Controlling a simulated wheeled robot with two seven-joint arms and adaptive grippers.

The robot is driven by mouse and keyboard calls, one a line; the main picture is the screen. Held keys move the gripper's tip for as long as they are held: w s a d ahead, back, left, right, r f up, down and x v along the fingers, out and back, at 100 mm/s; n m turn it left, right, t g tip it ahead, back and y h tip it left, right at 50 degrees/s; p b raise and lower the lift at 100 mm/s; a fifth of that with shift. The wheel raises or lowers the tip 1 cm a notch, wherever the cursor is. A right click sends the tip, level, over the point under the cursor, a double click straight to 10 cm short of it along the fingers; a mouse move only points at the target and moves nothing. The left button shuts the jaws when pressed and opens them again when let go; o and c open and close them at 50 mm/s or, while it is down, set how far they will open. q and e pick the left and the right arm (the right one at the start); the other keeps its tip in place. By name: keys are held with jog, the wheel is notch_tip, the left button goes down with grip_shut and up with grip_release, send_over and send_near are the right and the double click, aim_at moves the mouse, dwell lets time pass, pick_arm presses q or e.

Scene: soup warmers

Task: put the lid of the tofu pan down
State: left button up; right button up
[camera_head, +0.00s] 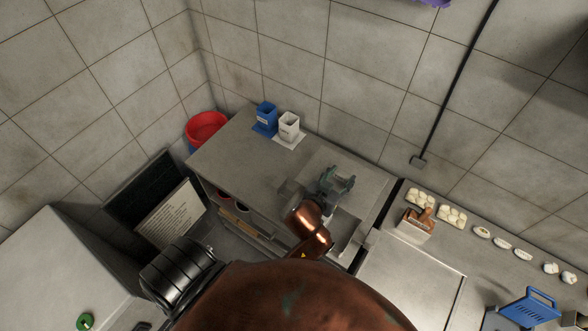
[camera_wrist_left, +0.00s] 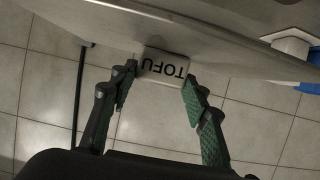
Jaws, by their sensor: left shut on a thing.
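A grey metal lid (camera_head: 352,163) shows as a pale panel around and beneath my left gripper (camera_head: 338,183), over the right part of the steel counter. In the left wrist view, a small block marked TOFU (camera_wrist_left: 165,67), its lettering upside down, sits between the fingers of my left gripper (camera_wrist_left: 158,85). The gripper is shut on the lid by this block. The metal surface (camera_wrist_left: 190,35) spans the top of that view. My gripper and copper-coloured arm hide part of the lid in the head view. I cannot tell whether the lid touches what is below. My right gripper is not in view.
Blue (camera_head: 265,117) and white (camera_head: 289,126) holders stand at the counter's back left. A red bucket (camera_head: 206,128) is beyond its left end. On the right counter are a wooden-handled tool (camera_head: 416,223), pale food pieces (camera_head: 452,215) and a blue rack (camera_head: 529,307). The counter's left part (camera_head: 235,160) is clear.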

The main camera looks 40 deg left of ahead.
aim_at(333, 164)
pick_arm(q)
jog(key=w+a+f, duration=0.1)
jog(key=w+a, duration=0.1)
jog(key=w+a+f, duration=0.2)
jog(key=w, duration=0.1)
jog(key=w+a+f, duration=0.2)
jog(key=shift+w+f, duration=0.1)
jog(key=shift+w, duration=0.1)
jog(key=w+f, duration=0.1)
jog(key=w+a+f+b, duration=0.1)
jog(key=f, duration=0.1)
jog(key=w+a+f, duration=0.1)
jog(key=f, duration=0.1)
jog(key=shift+a, duration=0.2)
jog(key=shift+w+a+f+b, duration=0.15)
jog(key=shift+a+f+b, duration=0.05)
jog(key=shift+f+b, duration=0.1)
notch_tip(333, 164, down, 3)
jog(key=shift+a+f+b, duration=0.1)
jog(key=shift+f+b, duration=0.1)
jog(key=shift+b, duration=0.1)
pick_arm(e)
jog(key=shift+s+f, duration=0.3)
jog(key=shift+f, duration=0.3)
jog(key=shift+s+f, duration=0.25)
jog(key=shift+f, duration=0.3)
